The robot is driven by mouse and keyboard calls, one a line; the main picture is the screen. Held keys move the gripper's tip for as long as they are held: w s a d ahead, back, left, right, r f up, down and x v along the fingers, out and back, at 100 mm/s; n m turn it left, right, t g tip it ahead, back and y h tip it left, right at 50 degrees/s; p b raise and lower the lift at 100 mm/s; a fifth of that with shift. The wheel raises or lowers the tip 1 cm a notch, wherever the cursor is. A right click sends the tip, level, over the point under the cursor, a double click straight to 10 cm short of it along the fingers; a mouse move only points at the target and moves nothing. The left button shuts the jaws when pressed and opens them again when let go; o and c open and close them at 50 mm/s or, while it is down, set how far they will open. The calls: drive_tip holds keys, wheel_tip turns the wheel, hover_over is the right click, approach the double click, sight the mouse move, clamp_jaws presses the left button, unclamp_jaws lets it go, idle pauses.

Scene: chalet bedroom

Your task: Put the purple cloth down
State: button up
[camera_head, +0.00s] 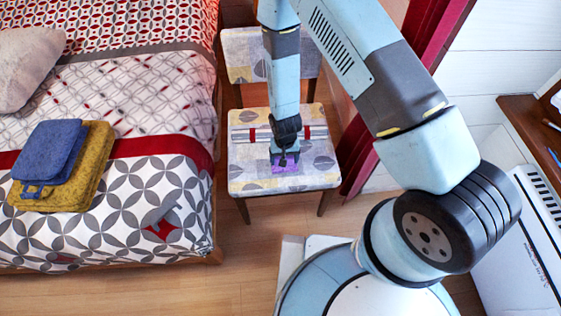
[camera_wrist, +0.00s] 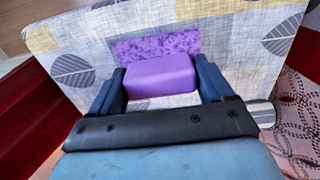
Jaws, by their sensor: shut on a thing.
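I cannot tell whether the cloth touches the seat.
A red curtain (camera_head: 362,150) hangs right of the chair. Open wood floor (camera_head: 240,270) lies in front.

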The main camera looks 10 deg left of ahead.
drive_tip(key=shift+w+a+f, duration=0.1)
drive_tip(key=shift+w+f, duration=0.15)
drive_tip(key=shift+f, duration=1.6)
drive_tip(key=o, duration=0.8)
wheel_tip(320, 180, up, 12)
drive_tip(key=shift+r, duration=0.1)
